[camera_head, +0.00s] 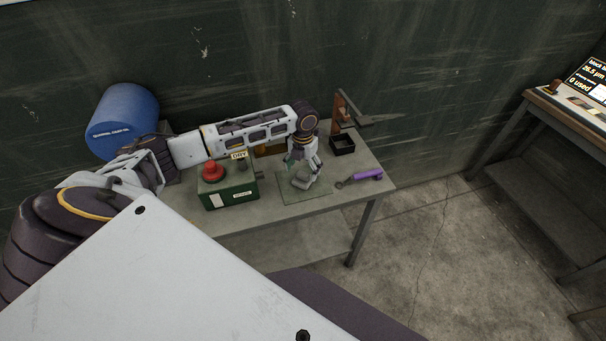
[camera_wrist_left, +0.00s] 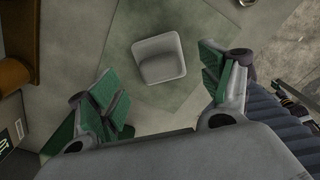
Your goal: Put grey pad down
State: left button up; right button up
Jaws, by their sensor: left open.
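The grey pad (camera_wrist_left: 160,58) is a small light-grey block with rounded corners. It lies on a green mat (camera_wrist_left: 196,20) on the table; in the head view the pad (camera_head: 302,181) shows just below my left gripper (camera_head: 303,168). In the left wrist view my left gripper (camera_wrist_left: 165,88) has its green-padded fingers spread wide. The pad lies between and beyond the fingertips, with a gap on both sides. My right gripper does not show.
A green box with a red button (camera_head: 212,170) stands left of the mat (camera_head: 287,194). A purple-handled tool (camera_head: 367,175) lies right of it, and a black tray (camera_head: 342,144) is behind. The table's front edge is close.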

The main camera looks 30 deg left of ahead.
aim_at(303, 173)
pick_arm(q)
notch_tip(303, 173, up, 8)
jog(key=b, duration=0.1)
jog(key=shift+r, duration=0.15)
dwell(0.9)
